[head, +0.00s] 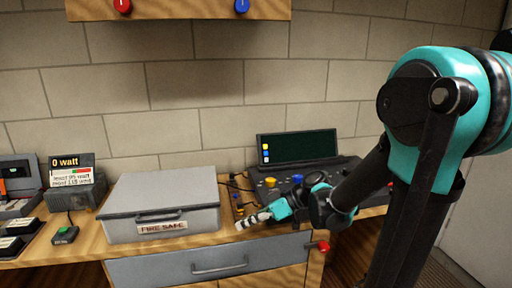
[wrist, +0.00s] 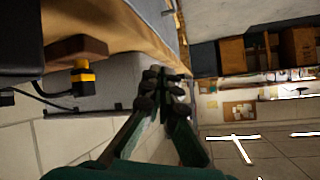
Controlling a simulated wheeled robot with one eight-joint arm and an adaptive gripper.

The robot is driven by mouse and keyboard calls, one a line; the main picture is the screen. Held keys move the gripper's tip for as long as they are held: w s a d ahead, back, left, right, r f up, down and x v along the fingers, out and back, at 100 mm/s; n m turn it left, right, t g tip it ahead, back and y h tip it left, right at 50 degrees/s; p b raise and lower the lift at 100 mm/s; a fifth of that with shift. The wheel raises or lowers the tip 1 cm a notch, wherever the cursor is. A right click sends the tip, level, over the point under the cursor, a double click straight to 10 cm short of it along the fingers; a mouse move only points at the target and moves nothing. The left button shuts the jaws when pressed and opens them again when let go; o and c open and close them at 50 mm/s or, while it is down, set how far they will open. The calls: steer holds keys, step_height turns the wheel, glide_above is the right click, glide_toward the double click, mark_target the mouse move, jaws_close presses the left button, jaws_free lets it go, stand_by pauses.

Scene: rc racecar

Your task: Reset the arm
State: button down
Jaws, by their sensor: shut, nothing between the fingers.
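My arm comes in from the right in the head view, and my gripper (head: 254,219) is low over the wooden counter, just right of the grey fire safe box. In the wrist view my gripper (wrist: 165,82) has its two dark fingers close together at the tips, with nothing held between them. The wrist view is turned on its side. My forearm hides part of the console behind it.
The closed grey box (head: 161,205) labelled FIRE SAFE stands on the counter. A console with a dark screen (head: 298,147) is behind my gripper. A watt meter (head: 75,182) stands at left. A red knob (head: 323,246) is on the counter front. A shelf (head: 180,9) hangs above.

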steer(key=s+d+f+m+t+h, duration=0.1)
steer(key=d+f+m+h, duration=0.3)
steer(key=d, duration=0.4)
steer(key=s+d+f+m+t+h, duration=0.2)
steer(key=d+f+m+h, duration=0.1)
steer(key=d, duration=0.5)
steer(key=s+d+f+m+t+h, duration=0.1)
steer(key=d+f+m+h, duration=0.3)
steer(key=d+m, duration=0.3)
steer(key=shift+s+d+f+t+h, duration=0.2)
steer(key=shift+d+f+t+h, duration=0.15)
steer(key=shift+d, duration=0.3)
